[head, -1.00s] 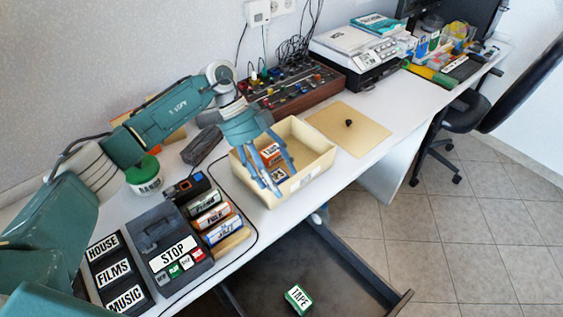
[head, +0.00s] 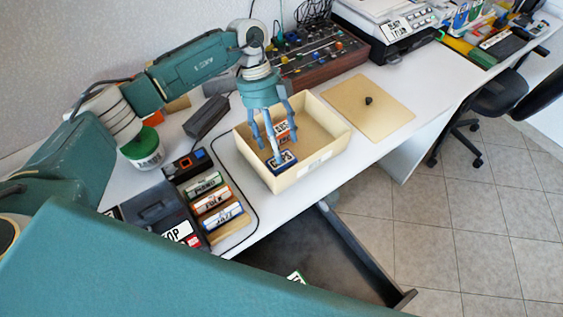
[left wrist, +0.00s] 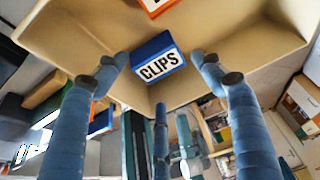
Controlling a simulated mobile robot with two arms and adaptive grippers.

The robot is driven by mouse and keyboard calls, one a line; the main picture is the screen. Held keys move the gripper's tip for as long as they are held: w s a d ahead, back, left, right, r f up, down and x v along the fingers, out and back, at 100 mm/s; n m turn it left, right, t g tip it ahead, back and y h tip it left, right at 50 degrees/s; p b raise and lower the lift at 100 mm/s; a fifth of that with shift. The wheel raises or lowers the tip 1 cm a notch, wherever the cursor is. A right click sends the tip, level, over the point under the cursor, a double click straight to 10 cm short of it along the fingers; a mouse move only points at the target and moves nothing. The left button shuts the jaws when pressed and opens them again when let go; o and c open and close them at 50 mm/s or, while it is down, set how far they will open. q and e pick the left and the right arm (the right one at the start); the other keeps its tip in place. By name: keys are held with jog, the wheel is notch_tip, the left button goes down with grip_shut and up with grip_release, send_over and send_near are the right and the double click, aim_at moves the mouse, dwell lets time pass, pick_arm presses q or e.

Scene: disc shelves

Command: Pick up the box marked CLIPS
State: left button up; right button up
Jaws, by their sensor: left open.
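The blue box marked CLIPS (head: 286,164) sits in the near corner of the cream open bin (head: 319,165) in the head view. In the left wrist view the CLIPS box (left wrist: 157,58) shows its white label, upright to the camera. My left gripper (head: 275,147) is open and reaches down into the bin. Its fingers (left wrist: 160,80) spread to both sides of the CLIPS box, with another finger below it in the picture. I see no grip on the box. My right gripper is not in view.
An orange-and-white box (head: 284,131) lies behind the CLIPS box in the bin. The tan lid (head: 372,112) with a black knob lies right of the bin. Labelled cartridges (head: 213,197) stand to the left. An open drawer (head: 345,245) is below the desk.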

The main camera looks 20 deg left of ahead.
pick_arm(q)
jog(key=p+x, duration=0.1)
jog(key=x, duration=0.2)
jog(key=shift+s+d+f, duration=0.1)
jog(key=shift+s+f, duration=0.15)
jog(key=shift+f, duration=0.1)
jog(key=shift+d+f, duration=0.15)
jog(key=shift+f, duration=0.3)
jog(key=c, duration=1.1)
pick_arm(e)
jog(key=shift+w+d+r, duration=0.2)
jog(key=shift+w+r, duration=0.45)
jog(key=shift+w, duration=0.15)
